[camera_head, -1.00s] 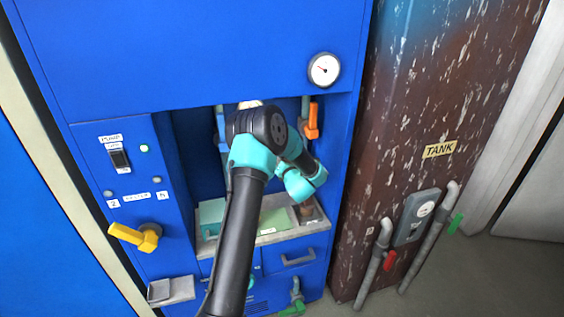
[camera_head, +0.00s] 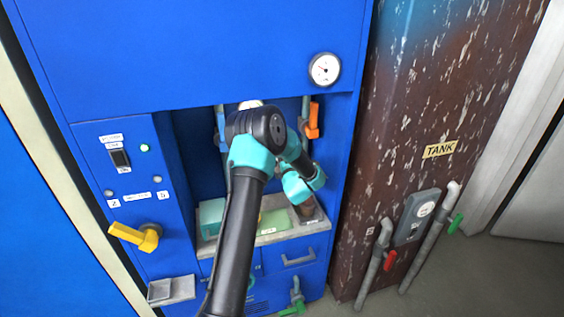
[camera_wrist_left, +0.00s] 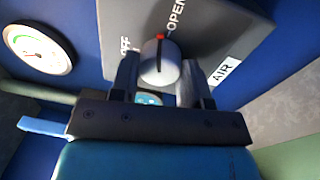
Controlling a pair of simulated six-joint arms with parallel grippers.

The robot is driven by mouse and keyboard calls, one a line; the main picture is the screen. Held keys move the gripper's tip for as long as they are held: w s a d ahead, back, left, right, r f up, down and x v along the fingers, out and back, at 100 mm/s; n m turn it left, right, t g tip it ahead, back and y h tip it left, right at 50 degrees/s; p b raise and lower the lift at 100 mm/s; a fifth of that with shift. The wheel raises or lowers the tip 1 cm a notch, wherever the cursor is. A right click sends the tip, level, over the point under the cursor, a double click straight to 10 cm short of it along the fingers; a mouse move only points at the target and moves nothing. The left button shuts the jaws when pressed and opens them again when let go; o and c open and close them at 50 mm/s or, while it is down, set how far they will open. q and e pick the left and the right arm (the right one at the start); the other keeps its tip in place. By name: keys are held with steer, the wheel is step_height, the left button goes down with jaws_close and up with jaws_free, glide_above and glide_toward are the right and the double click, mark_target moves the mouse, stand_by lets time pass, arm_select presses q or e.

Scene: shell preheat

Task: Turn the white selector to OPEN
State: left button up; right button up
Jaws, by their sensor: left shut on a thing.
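The white selector (camera_wrist_left: 157,68) is a round knob with a dark line and a red tip, on a grey plate (camera_wrist_left: 215,28) in the left wrist view. Its red tip points up in the picture, between the OFF label (camera_wrist_left: 128,46) and the OPEN label (camera_wrist_left: 177,14). My left gripper (camera_wrist_left: 157,82) is shut on the selector, one finger on each side. In the head view my left arm reaches into the recess of the blue cabinet and hides the selector and gripper. My right gripper is not in view.
An AIR label (camera_wrist_left: 225,70) and a round gauge (camera_wrist_left: 37,48) flank the selector. In the head view, a yellow handle (camera_head: 136,236), an orange handle (camera_head: 312,120) and a grey ledge (camera_head: 268,238) surround the arm. A rusty TANK column (camera_head: 420,110) stands at right.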

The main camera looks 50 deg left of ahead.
arm_select(q)
steer(key=shift+m, duration=1.7)
steer(key=o, duration=0.9)
steer(key=shift+d, duration=0.1)
steer(key=v, duration=1.7)
steer(key=shift+s, duration=0.25)
